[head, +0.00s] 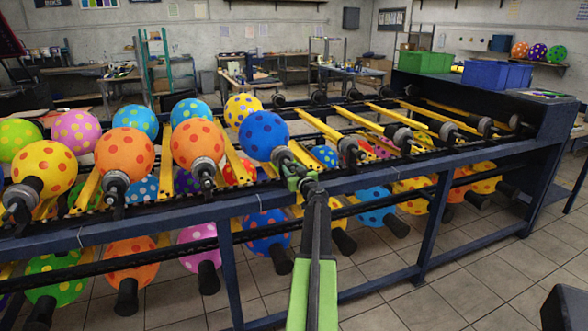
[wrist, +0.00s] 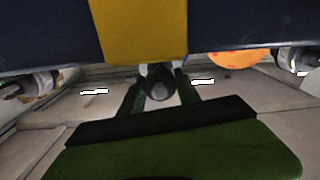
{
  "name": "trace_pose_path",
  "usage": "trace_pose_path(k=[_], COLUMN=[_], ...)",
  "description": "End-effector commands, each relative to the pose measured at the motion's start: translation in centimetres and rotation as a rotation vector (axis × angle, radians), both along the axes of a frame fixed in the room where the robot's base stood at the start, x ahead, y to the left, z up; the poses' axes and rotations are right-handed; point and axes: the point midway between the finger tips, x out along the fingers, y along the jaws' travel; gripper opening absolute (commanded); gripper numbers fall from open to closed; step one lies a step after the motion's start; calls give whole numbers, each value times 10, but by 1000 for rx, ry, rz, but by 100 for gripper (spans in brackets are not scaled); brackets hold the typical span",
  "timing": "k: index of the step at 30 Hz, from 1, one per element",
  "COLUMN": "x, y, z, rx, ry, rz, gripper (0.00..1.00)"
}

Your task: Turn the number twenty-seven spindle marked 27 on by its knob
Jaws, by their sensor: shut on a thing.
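My gripper (head: 298,178) reaches the near rail of the machine, just below a blue balloon (head: 264,135) with darker dots. In the wrist view my gripper (wrist: 160,88) has its two dark green fingers on either side of a dark round knob (wrist: 159,80), shut on it. The spindle that this knob belongs to sits at the blue balloon, and my gripper partly covers it in the head view. No number 27 can be read in either view, so I cannot confirm the marking.
The dark blue frame rail (head: 400,178) runs across in front of me. Other spindles stand along it, such as a bare one (head: 348,148) to the right and one (head: 205,172) with an orange balloon to the left. More balloons hang below.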

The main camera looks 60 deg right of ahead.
Motion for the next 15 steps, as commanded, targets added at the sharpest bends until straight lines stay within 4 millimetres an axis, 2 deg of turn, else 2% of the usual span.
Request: trace_pose_path(k=[15], x=[-4], y=[-1], z=[0], rx=[343], ry=[-253], rz=[-7], gripper=[0])
